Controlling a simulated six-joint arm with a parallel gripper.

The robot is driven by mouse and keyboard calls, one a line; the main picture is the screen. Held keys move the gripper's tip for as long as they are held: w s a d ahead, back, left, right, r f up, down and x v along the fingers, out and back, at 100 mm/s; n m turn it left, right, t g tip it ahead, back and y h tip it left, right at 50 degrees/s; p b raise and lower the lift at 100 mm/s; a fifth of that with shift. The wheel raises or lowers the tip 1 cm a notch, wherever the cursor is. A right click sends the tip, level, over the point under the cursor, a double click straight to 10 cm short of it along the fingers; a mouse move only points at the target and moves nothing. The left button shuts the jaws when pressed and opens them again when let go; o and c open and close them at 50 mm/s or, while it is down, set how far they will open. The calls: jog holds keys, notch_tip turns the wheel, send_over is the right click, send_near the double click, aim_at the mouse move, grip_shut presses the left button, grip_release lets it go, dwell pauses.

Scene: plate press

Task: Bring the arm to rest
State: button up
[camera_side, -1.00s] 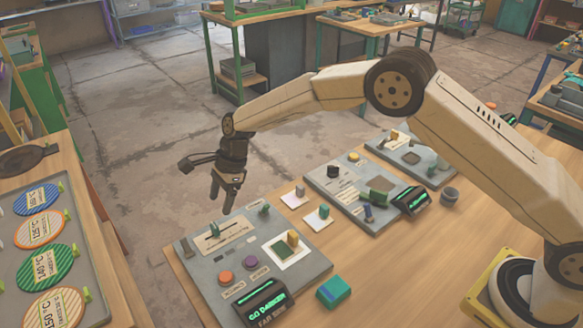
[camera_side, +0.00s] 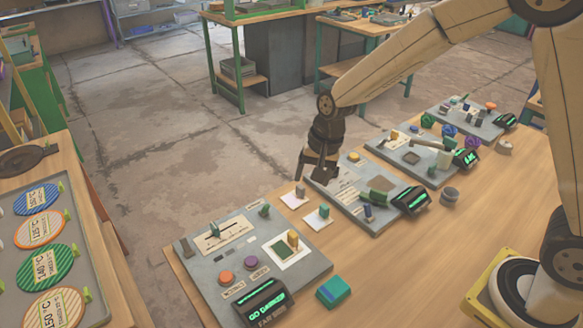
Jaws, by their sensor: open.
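My gripper (camera_side: 317,172) hangs pointing down near the far edge of the middle control panel (camera_side: 335,205), at the panel's left end. By its look it is empty; the dark fingers are small in the picture. I cannot tell whether the fingertips touch the panel or hang above it. The arm reaches in from the right and bends high at the upper right, partly out of the picture.
The nearest panel (camera_side: 205,265) carries buttons, a slider and a green display. More panels (camera_side: 470,122) stand behind. White cards (camera_side: 293,201), a teal block (camera_side: 333,291) and a grey knob (camera_side: 449,194) lie on the wooden table. A tray of striped discs (camera_side: 15,290) is at left.

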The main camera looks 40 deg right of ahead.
jog(key=s+d+n, duration=0.4)
jog(key=s, duration=0.3)
jog(key=s+d+n+h, duration=0.1)
jog(key=s+d+n, duration=0.2)
jog(key=s, duration=0.5)
jog(key=shift+s+d+r+n+t+h, duration=0.15)
jog(key=shift+s+d+n+t+h, duration=0.15)
jog(key=shift+d+n+t, duration=0.15)
jog(key=shift+a, duration=0.1)
dwell(0.9)
jog(key=shift+c, duration=1)
jog(key=w+a+r+n+g, duration=0.1)
jog(key=w+a+r+n, duration=0.1)
jog(key=a, duration=0.7)
jog(key=w+a+r+n, duration=0.1)
jog(key=w+a+n, duration=0.1)
jog(key=a, duration=0.8)
jog(key=w+a+r+n+g, duration=0.1)
jog(key=w+a+r+n, duration=0.1)
jog(key=a, duration=0.7)
jog(key=shift+a+r+g, duration=0.3)
jog(key=shift+g, duration=0.05)
jog(key=shift+f, duration=0.15)
jog(key=shift+f, duration=1.85)
